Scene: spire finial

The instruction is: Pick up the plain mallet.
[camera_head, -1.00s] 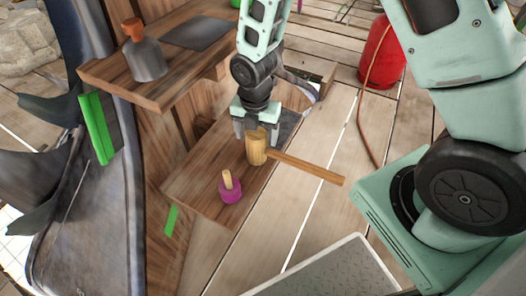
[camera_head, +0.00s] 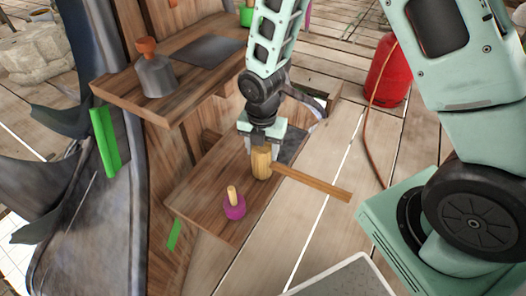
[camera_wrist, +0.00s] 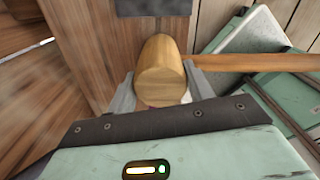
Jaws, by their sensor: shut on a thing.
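The plain mallet has a pale wooden barrel head (camera_head: 261,163) and a long flat wooden handle that sticks out to the right past the shelf edge. The head is at the lower wooden shelf (camera_head: 190,185). My gripper (camera_head: 261,143) is above the head with its fingers around its top. In the wrist view the mallet head (camera_wrist: 161,72) sits between the two grey fingers of my gripper (camera_wrist: 160,92), which are shut on it. The handle runs off to the right there. Whether the head touches the shelf is hard to tell.
A magenta mallet-like piece with a wooden peg (camera_head: 234,205) stands on the lower shelf in front. A grey bell-shaped tool with an orange top (camera_head: 154,75) stands on the upper shelf (camera_head: 120,92). A red gas cylinder (camera_head: 389,70) stands on the plank floor.

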